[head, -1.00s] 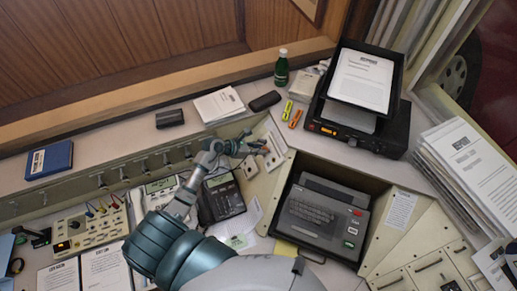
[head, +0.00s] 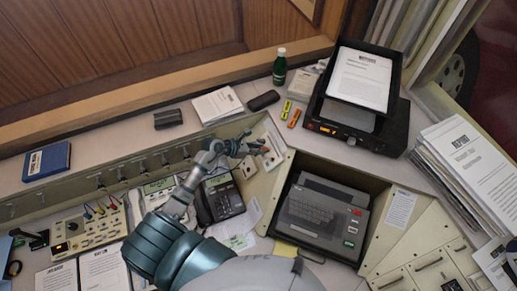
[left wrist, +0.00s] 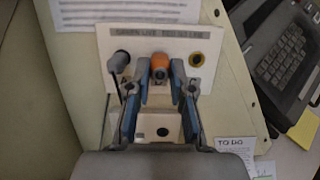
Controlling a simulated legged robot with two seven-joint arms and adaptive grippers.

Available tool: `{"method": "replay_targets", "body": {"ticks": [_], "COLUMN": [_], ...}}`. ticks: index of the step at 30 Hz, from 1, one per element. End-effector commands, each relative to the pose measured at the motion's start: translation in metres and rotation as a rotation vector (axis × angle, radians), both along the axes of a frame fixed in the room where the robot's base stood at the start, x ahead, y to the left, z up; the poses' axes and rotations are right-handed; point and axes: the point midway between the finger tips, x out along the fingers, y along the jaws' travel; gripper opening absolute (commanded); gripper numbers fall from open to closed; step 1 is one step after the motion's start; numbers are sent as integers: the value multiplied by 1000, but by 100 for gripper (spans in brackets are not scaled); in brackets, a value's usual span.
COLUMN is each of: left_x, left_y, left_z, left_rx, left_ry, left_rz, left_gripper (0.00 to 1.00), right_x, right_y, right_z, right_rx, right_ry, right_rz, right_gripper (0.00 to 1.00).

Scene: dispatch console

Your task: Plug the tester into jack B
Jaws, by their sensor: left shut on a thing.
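My left gripper (head: 243,147) reaches the pale jack panel (head: 272,140) at the back of the console. In the left wrist view, its two blue-grey fingers (left wrist: 160,92) are closed on the tester (left wrist: 160,64), whose orange end shows between the fingertips, in front of the panel. To its right is an open jack with a yellow ring (left wrist: 196,60). To its left is a grey plug (left wrist: 119,61) with a dark cord, above a letter that looks like A. The tester's tip and what lies behind it are hidden, so I cannot tell whether it is inside a jack.
A black telephone (head: 221,197) stands beside my left arm. A grey typewriter-like machine (head: 324,218) sits in a recess to the right. A green bottle (head: 280,68), markers (head: 294,118) and a black paper tray (head: 345,85) stand on the ledge behind.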

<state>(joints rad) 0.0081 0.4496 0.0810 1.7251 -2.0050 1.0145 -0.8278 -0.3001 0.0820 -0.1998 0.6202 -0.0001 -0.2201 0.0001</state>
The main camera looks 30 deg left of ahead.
Motion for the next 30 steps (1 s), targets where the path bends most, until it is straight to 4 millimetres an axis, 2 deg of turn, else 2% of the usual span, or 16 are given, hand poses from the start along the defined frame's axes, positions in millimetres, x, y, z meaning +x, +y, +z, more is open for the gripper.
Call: {"method": "replay_targets", "body": {"ticks": [22,23,26,30], "left_x": [2,2,2,2], "left_y": [-2,-2,-2,-2], "left_z": [-4,-4,-4,-3], "left_rx": [-1,0,0,-1], "left_ry": [2,1,1,1], "left_rz": [1,1,1,1], "left_gripper": [0,26,51,51], "right_x": [0,0,0,0], "right_y": [2,2,3,4], "right_z": [-3,-3,-3,-3], "right_rx": [2,2,3,4], "right_ry": [0,0,1,0], "right_rz": [-1,-1,-1,-1], "right_gripper": [40,40,40,40]}}
